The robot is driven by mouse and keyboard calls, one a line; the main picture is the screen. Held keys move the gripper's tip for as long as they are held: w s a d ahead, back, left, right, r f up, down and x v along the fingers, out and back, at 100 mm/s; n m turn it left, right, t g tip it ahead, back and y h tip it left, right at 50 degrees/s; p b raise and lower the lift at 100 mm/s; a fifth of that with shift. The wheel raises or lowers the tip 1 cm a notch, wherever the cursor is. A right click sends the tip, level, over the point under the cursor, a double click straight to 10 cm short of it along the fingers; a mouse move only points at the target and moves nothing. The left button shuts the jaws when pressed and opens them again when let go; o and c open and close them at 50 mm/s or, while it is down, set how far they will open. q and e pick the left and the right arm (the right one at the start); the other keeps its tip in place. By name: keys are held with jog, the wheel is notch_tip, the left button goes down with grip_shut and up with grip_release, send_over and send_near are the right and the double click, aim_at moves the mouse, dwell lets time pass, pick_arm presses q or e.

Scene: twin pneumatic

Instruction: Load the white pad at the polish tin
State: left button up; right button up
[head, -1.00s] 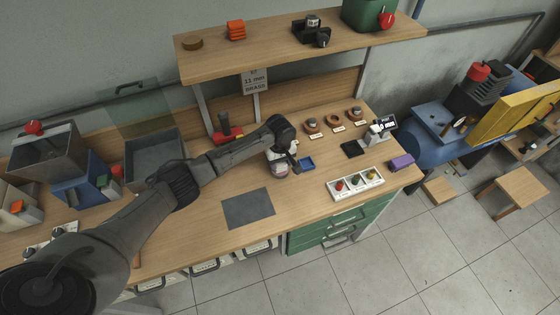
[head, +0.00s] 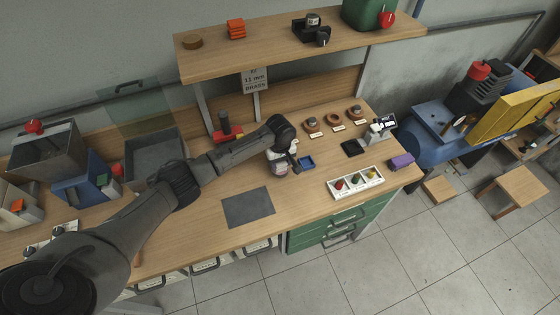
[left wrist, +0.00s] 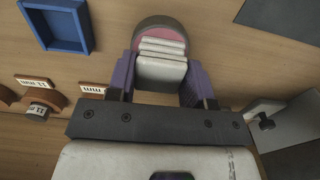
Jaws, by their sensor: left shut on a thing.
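The white pad (left wrist: 160,68) is between the two purple fingers of my left gripper (left wrist: 160,78), which is shut on it. In the left wrist view the pad shows stacked white ridges. The round polish tin (left wrist: 163,27), with a grey rim and pink inside, lies just beyond the pad, and the pad's far end overlaps the pink. I cannot tell whether pad and polish touch. In the head view my left gripper (head: 283,160) is low over the bench at the tin (head: 279,170), and the pad is hard to make out. My right gripper is in no view.
A small blue tray (head: 306,162) sits right beside the tin; it also shows in the left wrist view (left wrist: 88,28). A dark mat (head: 248,207) lies in front. A white sorting tray (head: 355,182) and a purple block (head: 401,161) are to the right. Brown rings (head: 333,119) stand behind.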

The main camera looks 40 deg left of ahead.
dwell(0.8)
pick_arm(q)
jog(key=shift+f+p, duration=0.15)
jog(key=shift+p, duration=0.35)
dwell(0.4)
dwell(0.5)
notch_tip(320, 180, up, 4)
jog(key=p, duration=0.5)
notch_tip(320, 180, up, 3)
jog(key=p, duration=0.4)
dwell(1.0)
